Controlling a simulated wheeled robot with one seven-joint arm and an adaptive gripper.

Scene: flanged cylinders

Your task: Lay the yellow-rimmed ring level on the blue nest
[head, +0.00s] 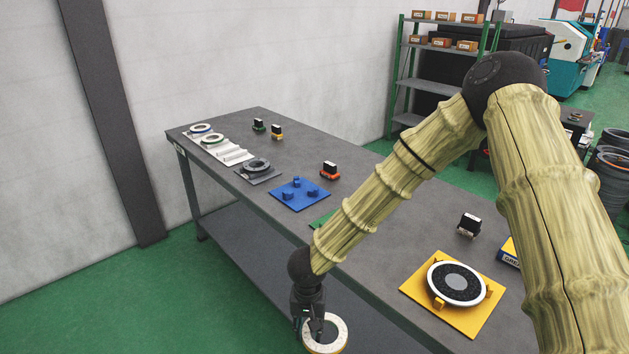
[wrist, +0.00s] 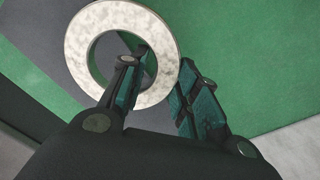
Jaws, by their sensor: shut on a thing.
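The yellow-rimmed ring (head: 342,333) is pale and speckled, with a yellowish edge. It is in my gripper (head: 314,324), low in the head view, in front of the table's near edge. In the wrist view the ring (wrist: 84,40) shows its broad face; one finger of my gripper (wrist: 163,68) passes through its hole and the other is outside, shut on its band. The blue nest (head: 287,203) is a flat blue plate with three raised blue blocks, lying empty on the table, up and left of my gripper.
A yellow nest (head: 462,321) holds a white-rimmed black disc at the table's right. A grey nest (head: 270,177) holds a dark ring. A green plate (head: 321,220) is partly hidden by my arm. A red-based block (head: 330,170) stands behind the blue nest. A white rack (head: 231,153) is farther left.

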